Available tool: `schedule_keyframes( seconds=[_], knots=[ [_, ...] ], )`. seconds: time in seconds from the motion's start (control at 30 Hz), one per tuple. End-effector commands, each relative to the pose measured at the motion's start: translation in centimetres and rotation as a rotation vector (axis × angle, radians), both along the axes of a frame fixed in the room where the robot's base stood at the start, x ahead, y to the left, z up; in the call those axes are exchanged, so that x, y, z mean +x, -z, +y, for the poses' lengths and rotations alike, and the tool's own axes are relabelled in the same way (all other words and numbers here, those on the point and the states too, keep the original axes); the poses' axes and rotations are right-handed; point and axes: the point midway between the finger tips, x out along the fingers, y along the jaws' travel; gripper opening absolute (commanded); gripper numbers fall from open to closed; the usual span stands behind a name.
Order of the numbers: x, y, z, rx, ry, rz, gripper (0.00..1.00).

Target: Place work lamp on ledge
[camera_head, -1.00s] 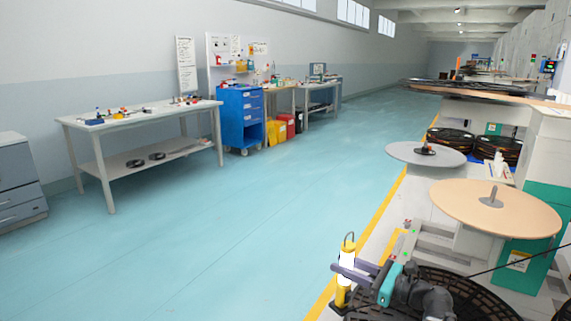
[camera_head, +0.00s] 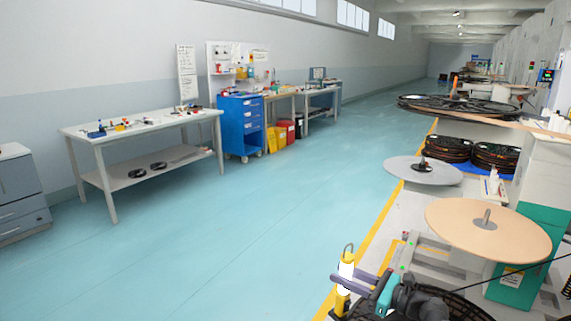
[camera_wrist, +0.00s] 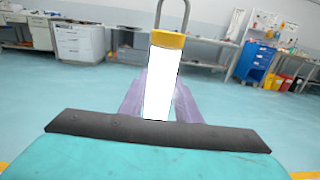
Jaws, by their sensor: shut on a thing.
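The work lamp (camera_head: 346,272) is a bright white tube with yellow ends and a metal hook on top. It is upright between the fingers of my gripper (camera_head: 350,281), low in the head view. In the wrist view the lamp (camera_wrist: 161,85) stands between the two purple-grey fingers of my gripper (camera_wrist: 160,100), with its yellow cap and hook above them. My gripper is shut on it. The lamp's lower end is hidden in the wrist view. I cannot tell which surface is the ledge.
A round tan disc (camera_head: 465,236) and a grey disc (camera_head: 405,172) stand at the right by the machines. Black reels (camera_head: 446,150) lie behind them. A white workbench (camera_head: 140,125) and a blue drawer cart (camera_head: 240,128) stand along the left wall. The blue-green floor between is clear.

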Motion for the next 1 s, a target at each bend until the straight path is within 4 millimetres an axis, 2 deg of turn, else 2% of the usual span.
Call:
schedule_keyframes(
  seconds=[0.03,0.6,1.0],
  knots=[
    [0.0,-1.1,0.0,0.002,0.000,0.000,0.00],
    [0.0,-5.2,0.0,0.002,0.000,0.000,0.00],
    [-0.1,-6.5,0.1,0.002,0.000,0.000,0.00]
  ],
)
